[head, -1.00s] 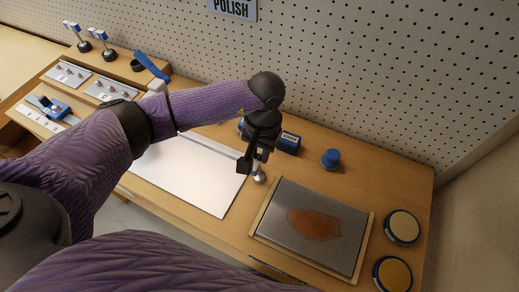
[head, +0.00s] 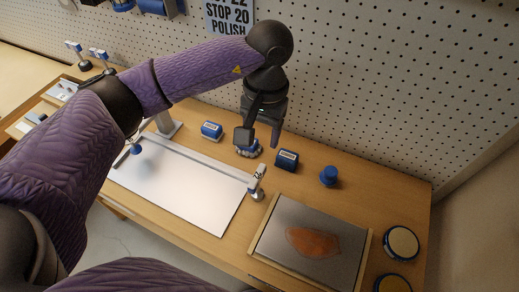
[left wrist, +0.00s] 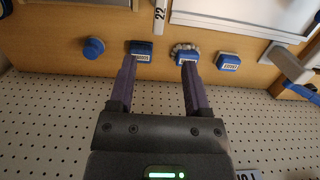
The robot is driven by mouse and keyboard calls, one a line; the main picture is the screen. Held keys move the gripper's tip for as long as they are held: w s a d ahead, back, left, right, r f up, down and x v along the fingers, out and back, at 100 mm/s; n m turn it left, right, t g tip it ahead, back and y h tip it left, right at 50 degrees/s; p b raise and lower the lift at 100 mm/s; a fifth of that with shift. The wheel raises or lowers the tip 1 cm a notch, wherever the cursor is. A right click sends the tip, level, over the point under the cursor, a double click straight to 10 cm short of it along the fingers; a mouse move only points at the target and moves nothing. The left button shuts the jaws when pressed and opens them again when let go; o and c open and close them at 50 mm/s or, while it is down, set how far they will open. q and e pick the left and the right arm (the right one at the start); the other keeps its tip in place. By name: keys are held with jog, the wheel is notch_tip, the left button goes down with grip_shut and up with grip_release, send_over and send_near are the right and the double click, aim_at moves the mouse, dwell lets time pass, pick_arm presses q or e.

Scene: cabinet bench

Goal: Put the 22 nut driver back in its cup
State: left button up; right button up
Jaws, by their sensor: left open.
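A small upright piece with a white tag marked 22 (head: 259,174), which I take as the 22 nut driver, stands at the right end of the white board. Its tag also shows at the top of the left wrist view (left wrist: 160,12). I cannot tell whether its silver foot sits in a cup. My left gripper (head: 259,141) is open and empty, above the back of the bench and behind the tagged piece. In the left wrist view its two fingers (left wrist: 159,64) are spread apart, with nothing between them. My right gripper is out of view.
A white board (head: 180,185) lies in front. Blue labelled blocks (head: 287,160) (head: 211,131), a ringed blue piece (head: 250,150) and a blue knob (head: 329,176) stand behind. A grey plate (head: 290,215) with an orange patch and round pads (head: 401,243) are at right. Pegboard (head: 390,90) closes the back.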

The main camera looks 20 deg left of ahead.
pick_arm(q)
jog(key=s+d+f+g+h, duration=0.1)
jog(key=s+d+h, duration=0.2)
jog(key=d, duration=0.3)
jog(key=s+d+f+g+h, duration=0.1)
jog(key=s+d+f+h, duration=0.1)
jog(key=d, duration=0.4)
jog(key=s+h, duration=0.1)
jog(key=h, duration=0.1)
jog(key=shift+d+f+h, duration=0.15)
jog(key=shift+d+h, duration=0.25)
jog(key=s+d+r+n+h, duration=0.2)
jog(key=d+n+h, duration=0.1)
jog(key=d+h, duration=0.2)
jog(key=n+t+y, duration=1.1)
jog(key=n+t, duration=0.7)
jog(key=n, duration=1.5)
send_near(257, 178)
jog(key=w+d, duration=0.1)
jog(key=shift+w+a+f+g+y+p, duration=0.1)
jog(key=shift+f+g+y+p, duration=0.1)
jog(key=shift+f, duration=0.2)
jog(key=shift+w+a+f+g+y+p, duration=0.1)
jog(key=shift+w+f+g+p, duration=0.1)
jog(key=shift+f, duration=0.2)
jog(key=x, duration=0.9)
jog(key=shift+w+a+r, duration=0.15)
jog(key=shift+a+r, duration=0.05)
jog(key=shift+r, duration=0.1)
grip_shut()
